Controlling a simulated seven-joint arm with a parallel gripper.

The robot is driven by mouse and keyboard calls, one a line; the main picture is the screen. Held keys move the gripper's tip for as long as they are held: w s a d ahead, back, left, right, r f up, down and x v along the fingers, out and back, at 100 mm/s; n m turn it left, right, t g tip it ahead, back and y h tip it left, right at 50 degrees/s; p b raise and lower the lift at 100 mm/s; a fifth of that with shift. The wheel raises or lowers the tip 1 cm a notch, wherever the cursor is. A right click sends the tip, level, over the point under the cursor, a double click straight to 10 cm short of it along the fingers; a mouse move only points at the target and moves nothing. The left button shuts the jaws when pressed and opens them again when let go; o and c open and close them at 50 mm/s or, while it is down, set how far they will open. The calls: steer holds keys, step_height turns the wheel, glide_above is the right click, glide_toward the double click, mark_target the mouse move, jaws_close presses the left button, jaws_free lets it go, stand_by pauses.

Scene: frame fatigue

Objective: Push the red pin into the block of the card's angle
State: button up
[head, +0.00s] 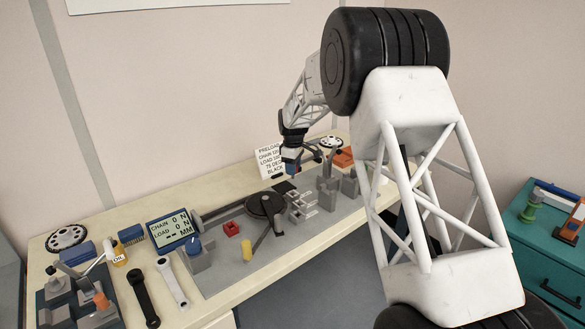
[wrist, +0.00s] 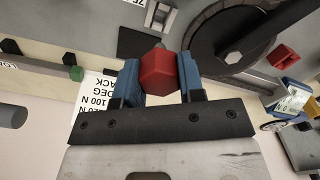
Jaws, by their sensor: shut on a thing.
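My gripper (head: 291,166) is above the back of the bench, close to the card. In the wrist view its blue fingers (wrist: 160,80) are shut on the red pin (wrist: 158,72) by its faceted head. A grey tip shows beyond the head, pointing away from my gripper.
The dark disc (head: 265,204) with a lever lies on the grey plate (head: 222,273). A red piece (head: 232,229) and a yellow cylinder (head: 247,254) stand nearby. The display (head: 172,229) reads CHAIN 0 N and LOAD 0 N. Taller grey fixtures (head: 327,190) stand at right.

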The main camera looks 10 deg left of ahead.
steer(key=shift+f, duration=0.2)
steer(key=shift+f, duration=2.65)
steer(key=shift+f, duration=1.95)
stand_by(1.3)
steer(key=o, duration=0.9)
steer(key=shift+r, duration=3.85)
